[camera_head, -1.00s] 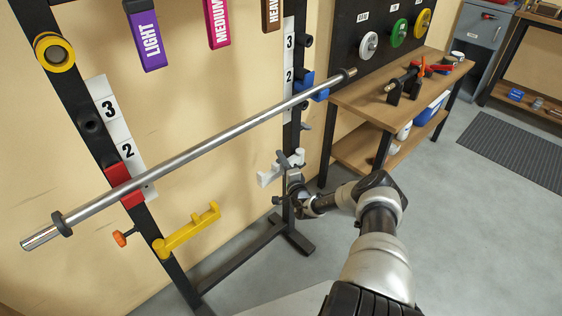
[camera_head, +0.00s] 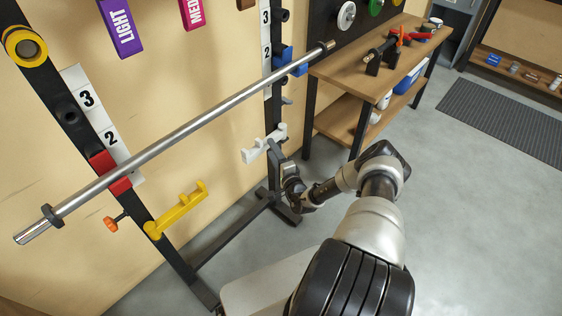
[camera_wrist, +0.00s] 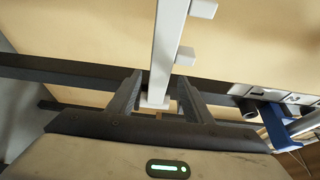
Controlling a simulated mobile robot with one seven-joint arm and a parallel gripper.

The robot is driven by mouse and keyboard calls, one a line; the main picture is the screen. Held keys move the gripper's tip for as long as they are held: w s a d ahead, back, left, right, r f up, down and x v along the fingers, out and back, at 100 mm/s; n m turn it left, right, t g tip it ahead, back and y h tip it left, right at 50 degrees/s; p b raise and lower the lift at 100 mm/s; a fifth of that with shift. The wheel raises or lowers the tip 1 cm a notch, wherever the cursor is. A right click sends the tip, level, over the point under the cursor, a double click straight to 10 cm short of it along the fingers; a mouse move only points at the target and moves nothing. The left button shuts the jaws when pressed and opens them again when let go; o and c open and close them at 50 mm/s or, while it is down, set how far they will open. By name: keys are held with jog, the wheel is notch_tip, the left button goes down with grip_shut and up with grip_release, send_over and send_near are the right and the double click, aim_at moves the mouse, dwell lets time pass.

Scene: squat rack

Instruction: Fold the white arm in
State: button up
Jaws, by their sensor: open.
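My gripper (camera_head: 273,151) is low at the right upright, just below and in front of the white arm. In the wrist view my gripper (camera_wrist: 158,82) is open, with one finger on each side of the white arm's near end. Whether a finger touches it I cannot tell.
A steel bar (camera_head: 190,127) rests across the rack on the red holder (camera_head: 110,172) and blue holder (camera_head: 292,62). A yellow arm (camera_head: 178,211) sticks out from the left upright. A wooden bench (camera_head: 345,70) stands at the right. Floor right of my arm is clear.

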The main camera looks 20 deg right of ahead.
jog(key=s+p, duration=0.1)
jog(key=s, duration=0.7)
